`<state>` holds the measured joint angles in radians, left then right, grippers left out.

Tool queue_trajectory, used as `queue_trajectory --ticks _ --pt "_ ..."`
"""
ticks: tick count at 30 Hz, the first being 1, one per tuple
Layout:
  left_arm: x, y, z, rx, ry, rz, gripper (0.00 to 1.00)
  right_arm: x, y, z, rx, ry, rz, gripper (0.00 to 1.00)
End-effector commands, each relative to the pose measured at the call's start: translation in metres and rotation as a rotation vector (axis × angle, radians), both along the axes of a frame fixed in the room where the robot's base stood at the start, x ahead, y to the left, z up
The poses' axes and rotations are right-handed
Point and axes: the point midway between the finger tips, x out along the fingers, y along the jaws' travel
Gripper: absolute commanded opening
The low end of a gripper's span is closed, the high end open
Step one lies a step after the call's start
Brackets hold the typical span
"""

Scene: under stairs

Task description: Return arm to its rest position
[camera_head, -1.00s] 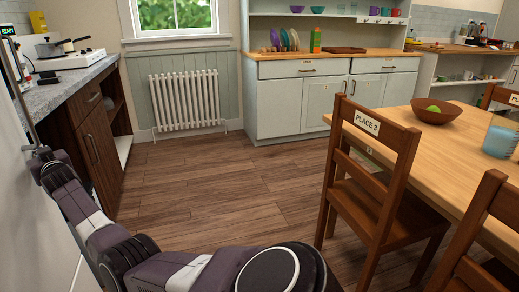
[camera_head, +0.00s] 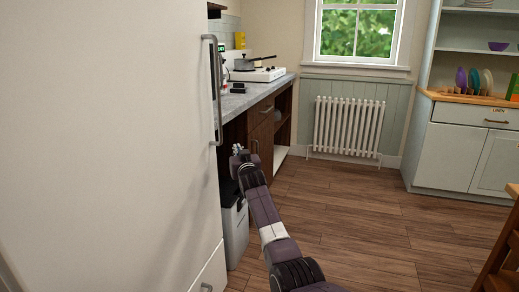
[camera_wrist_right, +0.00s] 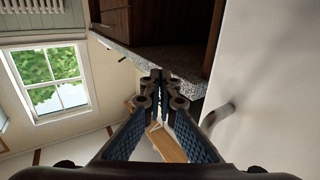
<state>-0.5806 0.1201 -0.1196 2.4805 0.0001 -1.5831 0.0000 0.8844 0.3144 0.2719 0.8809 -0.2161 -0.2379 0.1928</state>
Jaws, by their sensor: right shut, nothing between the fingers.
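My right arm (camera_head: 268,222) comes up from the bottom middle of the head view and reaches forward beside the white fridge (camera_head: 105,150). My right gripper (camera_head: 237,150) is at its far end, small in the picture, just right of and below the fridge's long handle (camera_head: 217,90). In the right wrist view the gripper (camera_wrist_right: 161,78) has its fingertips together with nothing between them. A handle (camera_wrist_right: 217,115) on the white surface shows to its right, apart from the fingers. My left gripper is not in view.
A counter (camera_head: 250,98) with a stove and pan (camera_head: 256,63) stands beyond the fridge. A grey bin (camera_head: 235,232) sits beside the fridge, partly behind my arm. A radiator (camera_head: 345,127) is under the window. A chair (camera_head: 503,255) is at the right edge. Wooden floor (camera_head: 390,225) is clear in the middle.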

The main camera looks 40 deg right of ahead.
Motion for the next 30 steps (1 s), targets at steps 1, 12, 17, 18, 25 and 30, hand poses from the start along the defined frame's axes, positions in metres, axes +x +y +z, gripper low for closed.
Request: queue_trajectory --ticks 1,12,17,18,25,30 --pt "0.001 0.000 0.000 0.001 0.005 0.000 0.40 -0.010 -0.006 0.002 -0.005 0.003 -0.002 0.00" --pt "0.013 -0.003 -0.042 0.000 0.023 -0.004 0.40 -0.057 -0.034 0.000 -0.001 0.002 0.000 0.00" --pt "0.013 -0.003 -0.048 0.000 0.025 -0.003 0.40 -0.063 -0.037 -0.001 0.000 0.001 0.001 0.00" --pt "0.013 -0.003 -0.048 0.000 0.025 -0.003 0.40 -0.063 -0.037 -0.001 0.001 0.002 0.001 0.00" --pt "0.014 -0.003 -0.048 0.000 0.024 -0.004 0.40 -0.065 -0.027 -0.016 -0.001 0.033 0.012 0.00" --pt "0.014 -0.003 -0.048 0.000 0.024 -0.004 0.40 -0.083 0.026 -0.092 -0.010 0.197 0.069 0.00"
